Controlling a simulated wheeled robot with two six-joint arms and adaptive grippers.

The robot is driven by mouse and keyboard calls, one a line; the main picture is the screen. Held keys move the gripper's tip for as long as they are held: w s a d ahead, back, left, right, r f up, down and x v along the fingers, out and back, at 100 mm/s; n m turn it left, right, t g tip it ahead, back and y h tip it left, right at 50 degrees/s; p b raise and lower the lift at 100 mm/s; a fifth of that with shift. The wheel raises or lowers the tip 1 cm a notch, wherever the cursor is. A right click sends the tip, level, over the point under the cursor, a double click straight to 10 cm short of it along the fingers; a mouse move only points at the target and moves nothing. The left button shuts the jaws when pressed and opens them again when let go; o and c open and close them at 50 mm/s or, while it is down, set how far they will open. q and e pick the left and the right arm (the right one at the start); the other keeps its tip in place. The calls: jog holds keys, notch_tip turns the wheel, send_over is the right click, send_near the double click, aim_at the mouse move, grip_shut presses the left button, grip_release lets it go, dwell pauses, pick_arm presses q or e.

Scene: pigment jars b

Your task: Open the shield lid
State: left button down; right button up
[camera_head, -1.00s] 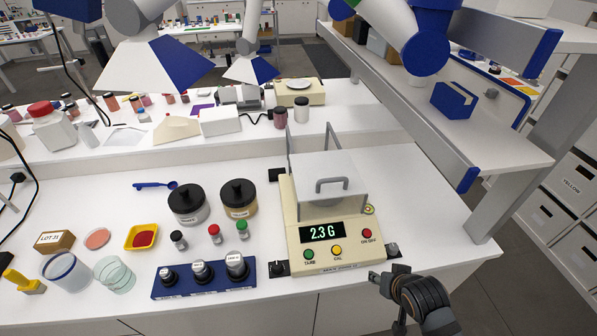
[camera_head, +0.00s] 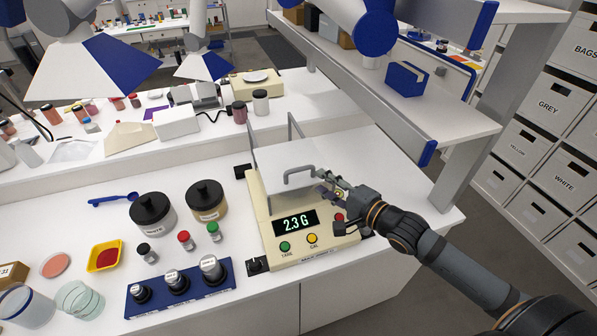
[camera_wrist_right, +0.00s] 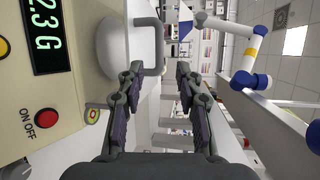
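The balance (camera_head: 262,236) is cream-coloured, and its display reads 2.3 G. On it sits the pale, closed shield lid (camera_head: 272,165) with a grey bar handle (camera_head: 300,171) on top. My right gripper (camera_head: 329,187) is just to the right of the lid, its fingertips close to the handle. In the right wrist view my right gripper (camera_wrist_right: 158,72) is open with nothing between its fingers. The handle (camera_wrist_right: 159,42) shows just beyond the fingertips there; contact cannot be told. My left gripper is not in view.
Black-lidded jars (camera_head: 152,214), small capped vials and a blue weight block (camera_head: 180,288) stand left of the balance. A shelf (camera_head: 400,85) overhangs at the upper right. Two thin posts (camera_head: 253,147) rise behind the lid. The counter right of the balance is mostly clear.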

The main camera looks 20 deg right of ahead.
aim_at(298, 170)
jog(key=b+x, duration=0.4)
jog(key=x, duration=0.5)
jog(key=shift+w+a+f, duration=0.1)
jog(key=shift+w+a, duration=0.1)
jog(key=shift+w+a+f, duration=0.1)
jog(key=shift+w+a, duration=0.05)
jog(key=shift+w, duration=0.1)
jog(key=shift+c, duration=0.5)
grip_shut()
